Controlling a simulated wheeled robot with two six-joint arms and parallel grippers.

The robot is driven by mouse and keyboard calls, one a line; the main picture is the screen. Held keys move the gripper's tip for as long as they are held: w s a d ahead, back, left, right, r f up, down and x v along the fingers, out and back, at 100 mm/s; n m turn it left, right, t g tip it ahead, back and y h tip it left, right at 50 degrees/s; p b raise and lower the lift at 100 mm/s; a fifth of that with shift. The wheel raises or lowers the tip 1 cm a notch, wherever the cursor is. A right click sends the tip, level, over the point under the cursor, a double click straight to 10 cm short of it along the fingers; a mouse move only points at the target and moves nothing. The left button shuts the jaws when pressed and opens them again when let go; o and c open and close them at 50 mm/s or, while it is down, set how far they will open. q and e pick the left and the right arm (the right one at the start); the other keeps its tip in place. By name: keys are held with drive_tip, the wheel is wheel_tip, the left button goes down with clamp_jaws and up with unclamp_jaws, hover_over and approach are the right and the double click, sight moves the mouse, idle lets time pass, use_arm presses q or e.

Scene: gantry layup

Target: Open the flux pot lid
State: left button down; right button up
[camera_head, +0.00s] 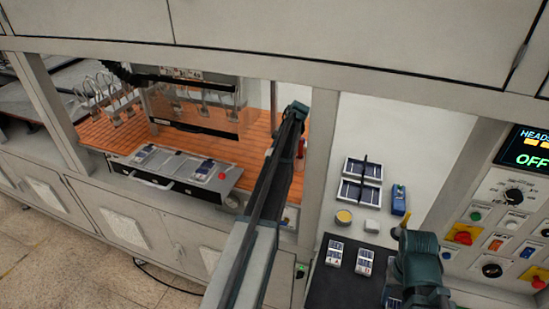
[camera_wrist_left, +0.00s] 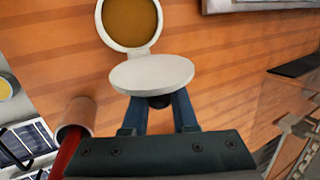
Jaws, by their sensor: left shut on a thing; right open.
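The flux pot (camera_wrist_left: 130,22) shows in the left wrist view as a pale round rim around amber-brown contents. Its pale round lid (camera_wrist_left: 152,74) is hinged to the rim and lies swung back, off the opening. My left gripper (camera_wrist_left: 158,101) is shut on the lid's dark knob, which is mostly hidden under the lid. In the head view my left arm reaches over the orange surface; its fingers and the pot are hidden there. My right gripper (camera_head: 412,262) is at the lower right of the head view, open; its fingertips are hard to make out.
A red-handled tool stands in a brown holder (camera_wrist_left: 76,118) beside the left gripper. Panel trays (camera_head: 362,181), a yellow-topped round jar (camera_head: 343,217) and a blue item (camera_head: 398,199) lie on the white surface. A black mat (camera_head: 328,285) and control panel (camera_head: 510,205) are at right.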

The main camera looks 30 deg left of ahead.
use_arm(q)
drive_tip(key=shift+w+f+g+b, duration=0.25)
drive_tip(key=shift+f+g+b, duration=0.15)
drive_tip(key=shift+g+b, duration=0.4)
drive_tip(key=shift+f+m+g+h+b, duration=0.1)
drive_tip(key=shift+m+g+h+b, duration=0.25)
drive_tip(key=shift+g, duration=0.25)
drive_tip(key=shift+s, duration=0.1)
drive_tip(key=c, duration=0.7)
unclamp_jaws()
